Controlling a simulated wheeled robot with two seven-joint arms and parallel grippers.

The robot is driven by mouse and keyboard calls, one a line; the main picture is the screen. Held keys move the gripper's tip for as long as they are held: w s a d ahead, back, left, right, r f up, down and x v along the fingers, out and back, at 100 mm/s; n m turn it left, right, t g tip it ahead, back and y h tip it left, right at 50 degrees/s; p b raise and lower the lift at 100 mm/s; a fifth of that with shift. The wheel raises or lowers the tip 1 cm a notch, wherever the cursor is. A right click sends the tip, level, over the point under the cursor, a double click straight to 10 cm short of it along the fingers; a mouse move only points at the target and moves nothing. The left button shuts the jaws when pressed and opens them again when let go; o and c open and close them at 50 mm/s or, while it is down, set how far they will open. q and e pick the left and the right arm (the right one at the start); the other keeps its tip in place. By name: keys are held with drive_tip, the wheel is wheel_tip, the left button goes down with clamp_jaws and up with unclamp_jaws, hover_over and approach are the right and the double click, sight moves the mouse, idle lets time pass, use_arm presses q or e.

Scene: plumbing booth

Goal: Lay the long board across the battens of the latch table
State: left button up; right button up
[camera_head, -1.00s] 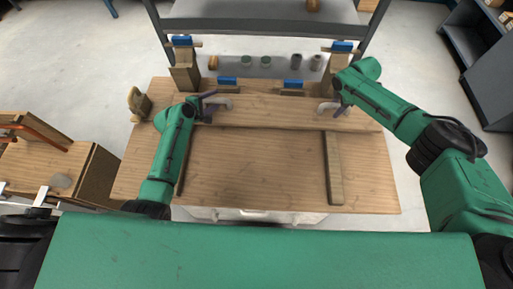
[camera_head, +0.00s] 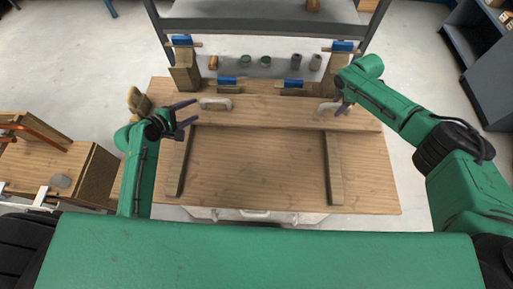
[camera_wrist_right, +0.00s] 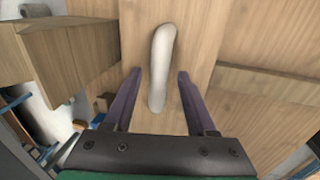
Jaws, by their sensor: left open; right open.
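The long board (camera_head: 270,112) lies crosswise at the back of the latch table (camera_head: 258,180), over the far ends of the left batten (camera_head: 180,165) and the right batten (camera_head: 334,170). It has a pale left handle (camera_head: 215,103) and a pale right handle (camera_wrist_right: 161,65). My left gripper (camera_head: 192,112) is open and empty, just left of and in front of the left handle. My right gripper (camera_wrist_right: 158,76) is open, with its fingers on either side of the right handle. Whether the board touches both battens is hard to tell.
Wooden posts with blue-topped latches stand at the back left (camera_head: 185,75) and back right. Two smaller blue latches (camera_head: 228,82) sit behind the board. A wooden cabinet (camera_head: 75,165) stands left of the table. The table's front middle is clear.

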wheel_tip(320, 180, up, 11)
drive_tip(key=s, duration=0.2)
drive_tip(key=shift+s+f, duration=0.15)
